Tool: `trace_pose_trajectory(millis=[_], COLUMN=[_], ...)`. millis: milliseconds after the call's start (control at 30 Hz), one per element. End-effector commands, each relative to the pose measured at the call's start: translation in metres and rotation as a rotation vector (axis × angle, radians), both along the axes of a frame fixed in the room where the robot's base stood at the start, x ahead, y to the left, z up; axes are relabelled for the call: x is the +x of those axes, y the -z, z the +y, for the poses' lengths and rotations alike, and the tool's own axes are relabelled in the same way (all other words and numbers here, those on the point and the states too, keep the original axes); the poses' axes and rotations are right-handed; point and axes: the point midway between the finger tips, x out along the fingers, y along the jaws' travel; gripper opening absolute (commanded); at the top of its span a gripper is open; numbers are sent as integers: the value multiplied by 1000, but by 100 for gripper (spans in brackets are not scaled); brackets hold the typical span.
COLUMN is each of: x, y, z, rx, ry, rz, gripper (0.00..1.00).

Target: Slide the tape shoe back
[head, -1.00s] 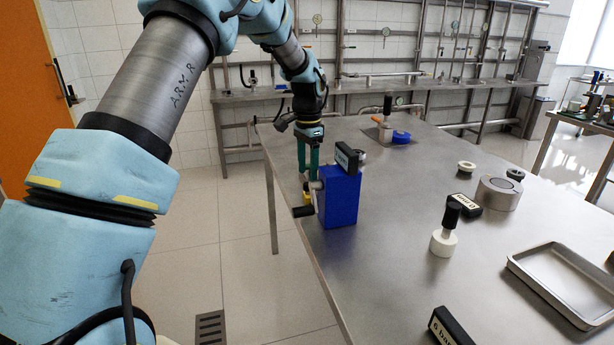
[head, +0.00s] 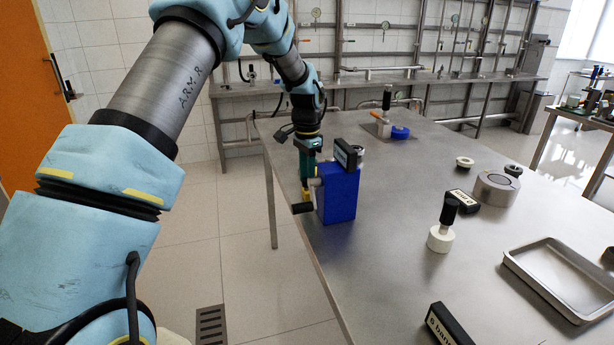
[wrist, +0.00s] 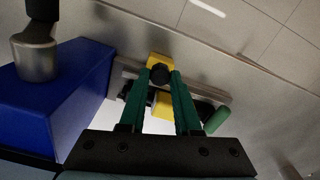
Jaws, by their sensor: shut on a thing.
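A blue box-shaped machine (head: 338,193) stands at the table's left edge, with a dark label block (head: 345,154) on top. Behind its left side is a small yellow part (head: 306,194), which I take to be the tape shoe. In the wrist view the yellow part (wrist: 158,60) carries a round black knob (wrist: 159,74) and sits at a grey rail (wrist: 205,88). My gripper (head: 307,180) points down beside the blue machine. In the wrist view its green fingers (wrist: 160,76) are shut on the black knob. Another yellow piece (wrist: 162,104) shows between the fingers.
A black-handled crank (head: 303,208) sticks out left of the machine. A metal post with a black top (wrist: 36,52) rises from it. A white-based black handle (head: 441,228), a metal tray (head: 560,270) and a grey ring (head: 497,188) stand to the right. The table's middle is bare.

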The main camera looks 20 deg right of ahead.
Motion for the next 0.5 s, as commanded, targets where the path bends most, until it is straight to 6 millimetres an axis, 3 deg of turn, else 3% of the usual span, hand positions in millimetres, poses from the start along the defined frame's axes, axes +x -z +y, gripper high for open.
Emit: trace_pose_trajectory(millis=[167, 500], x=[0, 0], y=[0, 0], z=[0, 0], rx=[0, 0], ry=[0, 0], rz=[1, 1], gripper=[0, 0])
